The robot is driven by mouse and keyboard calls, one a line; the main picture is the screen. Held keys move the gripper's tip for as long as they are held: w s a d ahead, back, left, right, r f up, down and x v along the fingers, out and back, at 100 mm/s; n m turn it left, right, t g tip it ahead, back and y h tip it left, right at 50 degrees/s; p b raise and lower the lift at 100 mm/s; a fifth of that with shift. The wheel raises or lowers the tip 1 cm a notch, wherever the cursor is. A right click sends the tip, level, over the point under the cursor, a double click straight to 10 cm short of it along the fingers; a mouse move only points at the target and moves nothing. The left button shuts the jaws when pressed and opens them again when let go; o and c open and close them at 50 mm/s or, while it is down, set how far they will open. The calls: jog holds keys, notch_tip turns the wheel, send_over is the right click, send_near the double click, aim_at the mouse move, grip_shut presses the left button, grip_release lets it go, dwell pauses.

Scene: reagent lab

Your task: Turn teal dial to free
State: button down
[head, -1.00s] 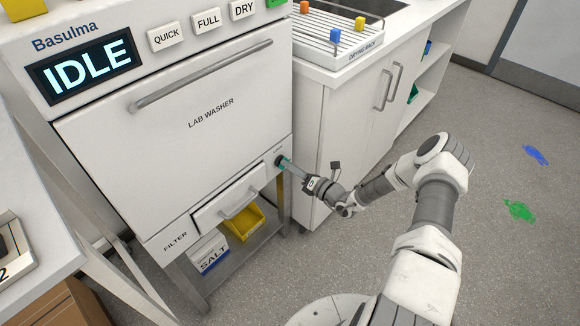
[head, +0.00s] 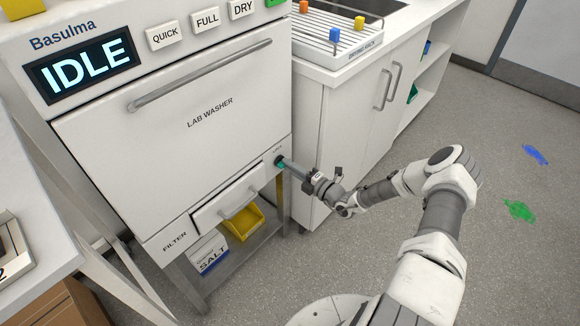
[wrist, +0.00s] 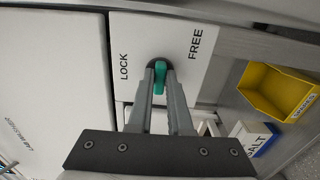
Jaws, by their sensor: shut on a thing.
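The teal dial (wrist: 159,76) sits on the white front panel of the lab washer (head: 170,120), between the printed words LOCK (wrist: 124,67) and FREE (wrist: 196,43). In the wrist view its teal grip lies roughly along the line of my fingers, pointing at neither word. My gripper (wrist: 160,80) is shut on the dial's grip, one finger on each side. In the head view my gripper (head: 288,164) reaches the dial (head: 280,161) from the right, at the washer's lower right corner. My fingers hide part of the dial there.
Left of the dial is a filter drawer (head: 238,200) with a bar handle. Below are a yellow bin (head: 243,222) and a salt box (head: 210,252) on a shelf. A white cabinet (head: 340,130) stands close on the right. The washer display reads IDLE (head: 85,65).

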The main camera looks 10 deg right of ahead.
jog(key=shift+s+f+m, duration=0.1)
jog(key=shift+s+m, duration=0.05)
jog(key=shift+m, duration=0.15)
jog(key=c, duration=0.8)
grip_release()
jog(key=shift+c, duration=0.2)
jog(key=p+v, duration=0.3)
jog(key=v, duration=1.4)
jog(key=shift+d, duration=0.1)
